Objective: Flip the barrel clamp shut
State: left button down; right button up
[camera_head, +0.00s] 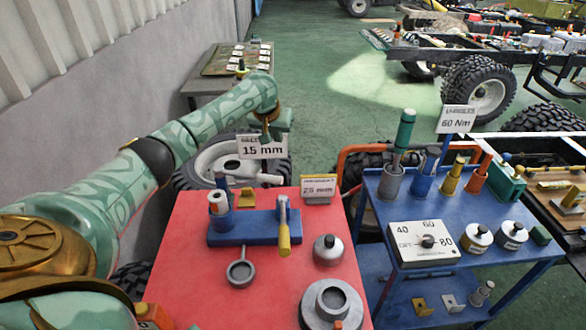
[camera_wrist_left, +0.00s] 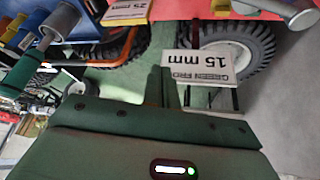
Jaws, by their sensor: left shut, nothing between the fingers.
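The barrel clamp has a blue base (camera_head: 257,228) on the red table (camera_head: 200,290). My left gripper (camera_head: 266,137) is shut and empty, pointing down beyond the table's far edge by the 15 mm sign, apart from the clamp. Its fingers (camera_wrist_left: 170,88) also show in the left wrist view, where a grey cylinder (camera_wrist_left: 302,17) shows at the top right. My right gripper is not in view.
A yellow bracket (camera_head: 247,198) and the 15 mm sign (camera_head: 262,146) stand behind the clamp. A ring tool (camera_head: 240,273), a knobbed grey weight (camera_head: 328,250) and a round grey fixture (camera_head: 332,304) lie in front. A blue cart (camera_head: 380,205) with tools stands right.

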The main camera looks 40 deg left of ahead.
aim_at(250, 176)
pick_arm(q)
jog(key=s+f+g, duration=0.1)
jog(key=s+g, duration=0.1)
jog(key=shift+s+a+f+n, duration=0.15)
jog(key=shift+s+f+n, duration=0.2)
jog(key=shift+n, duration=0.05)
jog(key=shift+f, duration=0.1)
jog(key=b+x, duration=0.6)
jog(key=x, duration=0.5)
jog(key=s, duration=0.1)
jog(key=s+d+r+p, duration=0.1)
jog(key=s+p, duration=0.1)
jog(key=shift+s+d+r, duration=0.3)
jog(key=shift+s+r, duration=0.05)
jog(key=shift+r, duration=0.05)
jog(key=shift+s+r, duration=0.1)
